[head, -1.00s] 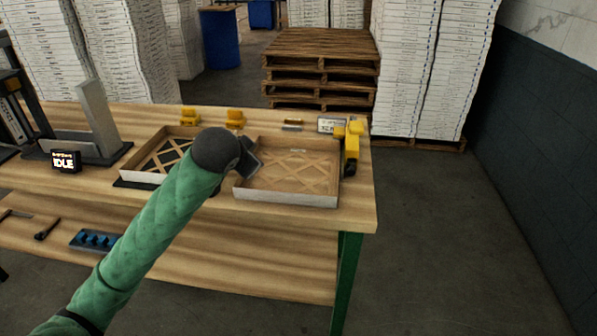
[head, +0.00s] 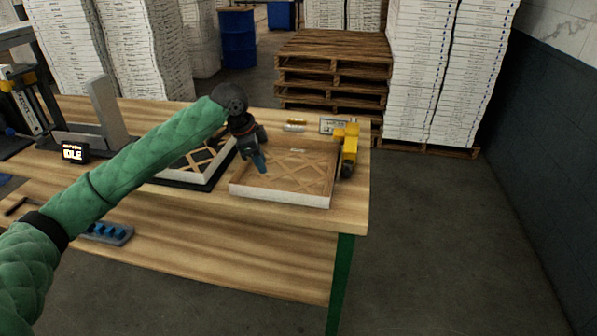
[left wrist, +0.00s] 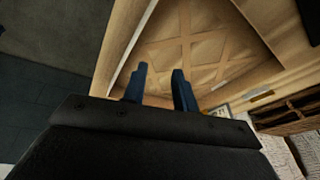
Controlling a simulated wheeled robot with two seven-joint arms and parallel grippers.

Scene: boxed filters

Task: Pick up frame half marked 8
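A shallow tan frame half (head: 280,194) with a white outer edge and crossed lattice lies on the wooden table at the right. A second lattice frame half (head: 207,163) lies left of it on a dark base, partly hidden by my left arm. I cannot read a mark 8 on either. My left gripper (head: 259,162) points down over the left part of the right frame half. In the left wrist view its two blue fingers (left wrist: 160,84) are apart with nothing between them, and the lattice (left wrist: 195,48) shows beyond. My right gripper is not in view.
A yellow tool (head: 348,150) stands at the right frame half's right edge. A small label plate (head: 333,126) is behind it. A blue-filled tray (head: 107,232) is on the lower shelf.

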